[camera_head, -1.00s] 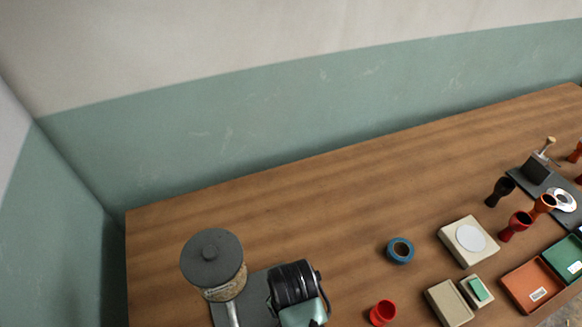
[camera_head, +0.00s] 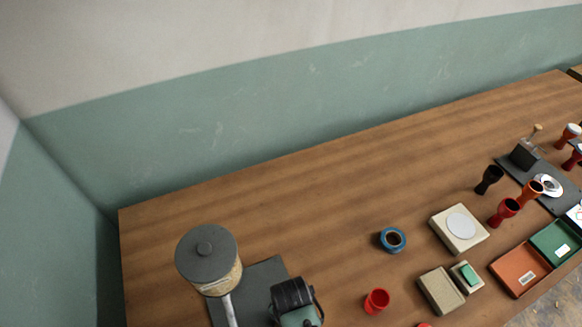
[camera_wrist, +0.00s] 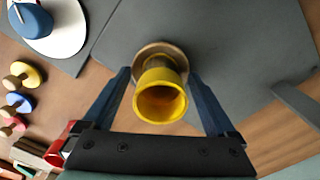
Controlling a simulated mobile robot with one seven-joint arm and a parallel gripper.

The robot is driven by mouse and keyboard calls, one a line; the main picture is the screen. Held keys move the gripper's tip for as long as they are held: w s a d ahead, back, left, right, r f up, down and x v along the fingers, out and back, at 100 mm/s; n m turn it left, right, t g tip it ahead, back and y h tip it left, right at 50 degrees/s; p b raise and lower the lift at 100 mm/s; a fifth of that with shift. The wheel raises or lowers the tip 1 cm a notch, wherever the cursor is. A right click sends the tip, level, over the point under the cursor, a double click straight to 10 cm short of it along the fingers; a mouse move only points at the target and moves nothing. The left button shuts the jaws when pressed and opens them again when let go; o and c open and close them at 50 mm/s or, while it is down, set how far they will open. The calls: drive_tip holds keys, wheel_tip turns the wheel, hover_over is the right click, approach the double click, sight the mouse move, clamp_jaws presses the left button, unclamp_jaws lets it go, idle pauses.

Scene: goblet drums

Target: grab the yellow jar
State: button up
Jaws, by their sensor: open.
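A yellow jar (camera_wrist: 162,98), goblet-shaped with an open round mouth, shows in the wrist view. Its mouth faces the camera, and a tan round part shows beyond it. My gripper (camera_wrist: 160,78) is open, with one dark blue finger on each side of the jar. The jar lies between the fingertips, and I cannot tell whether either finger touches it. In the head view, my gripper (camera_head: 296,303) is a black and teal shape at the bottom edge. The jar is not visible there.
A dark grey mat (camera_head: 262,275) lies on the wooden table (camera_head: 330,205). A tall container with a grey lid (camera_head: 208,255) stands to the left. A red cup (camera_head: 377,301), a blue ring (camera_head: 393,239) and beige boxes (camera_head: 440,291) are to the right. The back of the table is clear.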

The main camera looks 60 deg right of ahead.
drive_tip(key=shift+c, duration=0.2)
clamp_jaws()
drive_tip(key=shift+r, duration=0.1)
